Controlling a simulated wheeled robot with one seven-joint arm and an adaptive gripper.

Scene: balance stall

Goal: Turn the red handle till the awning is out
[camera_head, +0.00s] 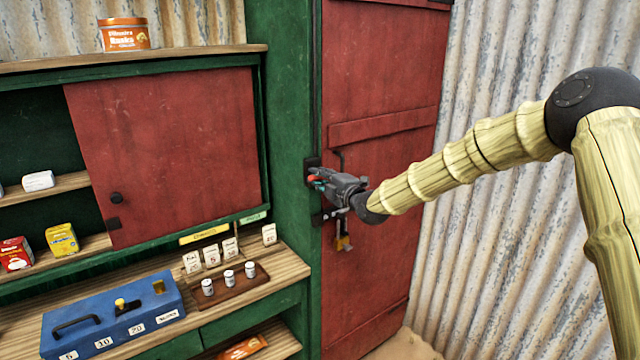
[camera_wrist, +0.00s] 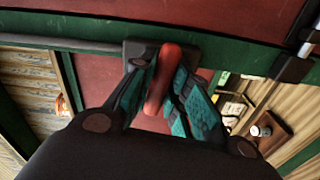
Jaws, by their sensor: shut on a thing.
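The red handle (camera_wrist: 160,82) stands out from a dark mounting plate (camera_wrist: 138,50) in the wrist view. In the head view, a bit of the red handle (camera_head: 313,178) shows on the green post beside the red door. My gripper (camera_head: 321,180) is shut on the red handle, and its teal finger pads lie on either side of it in the wrist view. My gripper hides part of the handle and its mount in the head view. I cannot make out the awning in either view.
The red door (camera_head: 380,85) has a brass padlock (camera_head: 343,243) hanging below my gripper. Left of the green post (camera_head: 283,110) are a red sliding panel (camera_head: 165,150) and a counter with a blue box (camera_head: 115,312) and small weights (camera_head: 228,277). A corrugated wall (camera_head: 480,240) stands at right.

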